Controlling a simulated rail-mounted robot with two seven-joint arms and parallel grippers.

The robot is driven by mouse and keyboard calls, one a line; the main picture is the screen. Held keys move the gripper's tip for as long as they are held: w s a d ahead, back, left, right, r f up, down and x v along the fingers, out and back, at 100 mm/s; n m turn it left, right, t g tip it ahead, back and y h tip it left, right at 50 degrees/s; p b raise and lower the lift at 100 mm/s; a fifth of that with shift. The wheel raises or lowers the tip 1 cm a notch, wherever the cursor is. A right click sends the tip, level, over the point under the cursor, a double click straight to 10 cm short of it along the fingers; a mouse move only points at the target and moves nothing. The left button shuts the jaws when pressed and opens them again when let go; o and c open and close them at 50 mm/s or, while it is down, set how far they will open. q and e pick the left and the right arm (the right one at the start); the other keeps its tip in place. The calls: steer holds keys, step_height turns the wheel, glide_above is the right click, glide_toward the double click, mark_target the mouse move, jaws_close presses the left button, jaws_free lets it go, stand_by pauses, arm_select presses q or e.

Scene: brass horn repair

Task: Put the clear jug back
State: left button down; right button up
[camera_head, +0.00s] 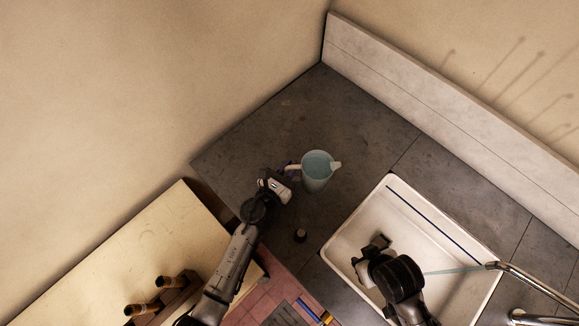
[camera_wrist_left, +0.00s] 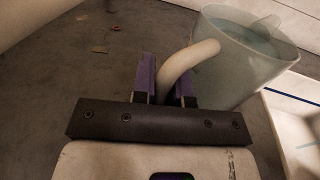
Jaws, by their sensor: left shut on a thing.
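The clear jug (camera_head: 317,171) is a pale bluish see-through vessel with a spout and a whitish handle. It is over the dark grey counter, left of the sink; I cannot tell whether its base touches the counter. My left gripper (camera_head: 288,174) is shut on the jug's handle. In the left wrist view the purple-lined fingers (camera_wrist_left: 164,88) are on either side of the curved handle (camera_wrist_left: 188,60), and the jug body (camera_wrist_left: 243,62) is to the right. My right gripper (camera_head: 377,243) is over the white sink; its fingers are too dark and small to read.
The white sink (camera_head: 459,228) has a chrome tap (camera_head: 540,286) at its right. A small dark object (camera_head: 300,235) stands in front of the jug.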

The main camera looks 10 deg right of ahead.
arm_select(q)
steer(key=c, duration=1.1)
jaws_free()
steer(key=shift+f, duration=0.1)
steer(key=shift+c, duration=0.2)
steer(key=v, duration=1.2)
